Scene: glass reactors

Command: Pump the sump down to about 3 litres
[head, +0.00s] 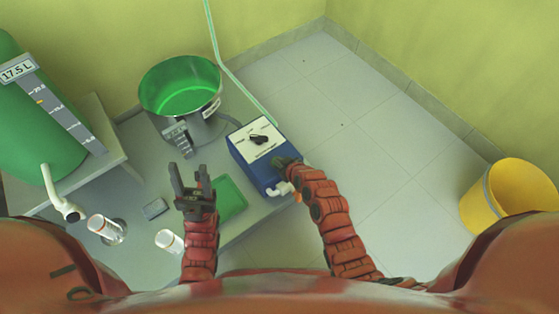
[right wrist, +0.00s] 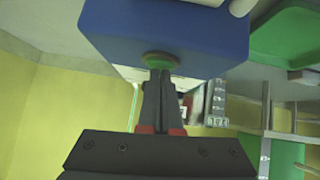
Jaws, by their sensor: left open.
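A blue pump box (head: 250,165) with a white panel and a black knob (head: 259,139) stands right of a steel vessel (head: 165,88) holding green liquid. The vessel bears a small scale (head: 176,138), too small to read. A green tank (head: 35,120) at the left has a 17.5 L display (head: 17,70). My right gripper (head: 284,163) is at the box's right side. In the right wrist view its fingers (right wrist: 160,72) are together, with tips at a round green button (right wrist: 160,60); I cannot tell whether it is pressed. My left gripper (head: 190,172) is open and empty above the bench.
Glass cylinders (head: 107,228) and a small grey block (head: 155,208) are at the left. A white spout (head: 62,208) leaves the tank. A pale hose (head: 225,68) runs up the wall. A yellow bucket (head: 510,190) stands right; the floor between is clear.

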